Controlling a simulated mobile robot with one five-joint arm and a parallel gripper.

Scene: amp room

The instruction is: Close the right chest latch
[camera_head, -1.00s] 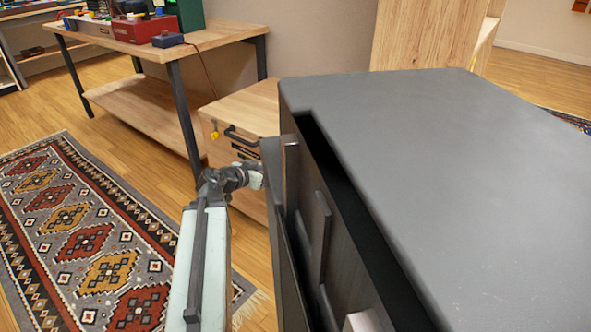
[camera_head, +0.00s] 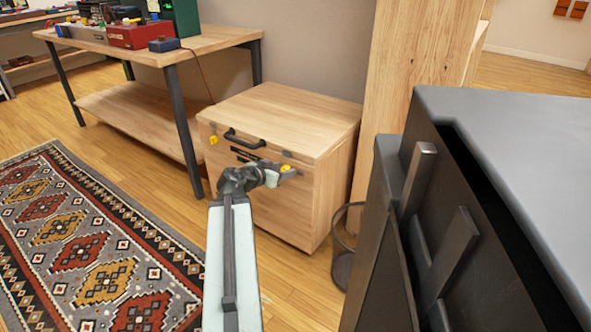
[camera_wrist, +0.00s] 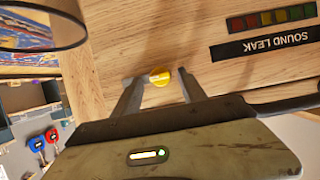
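The wooden chest (camera_head: 322,190) stands against the wall with its lid down and a black handle (camera_head: 244,140) on its front. Its right latch has a yellow tab (camera_head: 285,167), partly hidden by my gripper (camera_head: 284,173). In the wrist view, which is upside down, the yellow tab (camera_wrist: 160,76) shows between the tips of my gripper (camera_wrist: 160,80). The fingers are apart, with a gap on each side of the tab. Whether they touch the chest front is unclear. The left latch (camera_head: 213,139) also has a yellow tab.
A dark cabinet (camera_head: 500,120) with grey bars fills the right foreground. A dark bin (camera_head: 344,262) stands beside the chest. A workbench (camera_head: 215,38) with equipment is at the left. A patterned rug (camera_head: 90,245) lies on the open floor.

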